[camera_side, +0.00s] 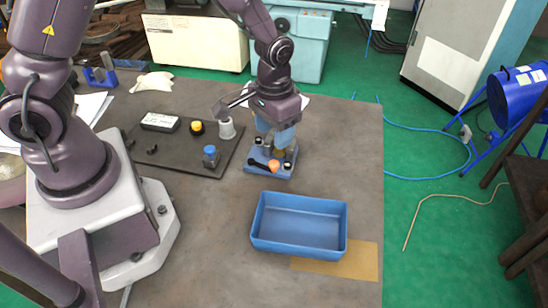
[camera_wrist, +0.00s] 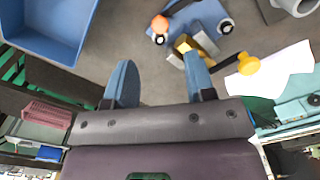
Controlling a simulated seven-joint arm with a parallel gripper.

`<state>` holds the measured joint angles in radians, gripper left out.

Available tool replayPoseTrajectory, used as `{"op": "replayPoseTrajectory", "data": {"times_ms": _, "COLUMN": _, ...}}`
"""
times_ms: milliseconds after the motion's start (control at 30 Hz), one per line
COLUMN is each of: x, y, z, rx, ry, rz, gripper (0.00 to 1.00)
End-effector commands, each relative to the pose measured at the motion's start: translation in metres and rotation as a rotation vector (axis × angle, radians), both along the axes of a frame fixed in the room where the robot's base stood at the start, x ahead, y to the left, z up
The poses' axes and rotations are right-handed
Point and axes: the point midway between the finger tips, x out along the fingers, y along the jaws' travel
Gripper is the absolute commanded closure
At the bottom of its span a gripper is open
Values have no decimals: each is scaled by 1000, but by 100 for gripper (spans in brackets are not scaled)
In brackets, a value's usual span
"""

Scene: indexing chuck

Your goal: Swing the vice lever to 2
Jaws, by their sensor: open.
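The vice is a blue base (camera_side: 256,167) with metal parts on the tabletop, just behind the blue tray. It also shows at the top of the wrist view (camera_wrist: 208,14). Its lever is a black arm with an orange ball end (camera_side: 274,166); the ball also shows in the wrist view (camera_wrist: 160,24). White-and-black round posts stand at the base's corners. No number marks are readable. My gripper (camera_side: 275,138) is above the back of the vice, partly hiding it. In the wrist view my gripper (camera_wrist: 158,76) has two blue fingers apart, with nothing between them; the orange ball lies beyond the fingertips.
The blue tray (camera_side: 255,236) is empty and lies in front of the vice. A black plate (camera_side: 178,165) to the left carries a labelled box (camera_side: 160,121), a yellow knob (camera_side: 196,127), a grey cylinder (camera_side: 227,129) and a blue knob (camera_side: 210,153). The table right of the vice is clear.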

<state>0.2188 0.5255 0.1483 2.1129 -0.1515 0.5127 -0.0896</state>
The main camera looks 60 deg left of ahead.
Motion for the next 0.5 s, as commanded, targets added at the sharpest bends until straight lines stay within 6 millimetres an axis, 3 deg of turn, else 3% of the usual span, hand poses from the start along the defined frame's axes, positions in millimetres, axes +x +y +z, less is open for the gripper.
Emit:
{"op": "replayPoseTrajectory", "data": {"times_ms": 200, "x": -1, "y": 0, "z": -47, "rx": 0, "ry": 6, "rz": 2, "gripper": 50}}
{"op": "replayPoseTrajectory", "data": {"times_ms": 500, "x": 0, "y": 0, "z": -80, "rx": 0, "ry": 0, "rz": 3, "gripper": 50}}
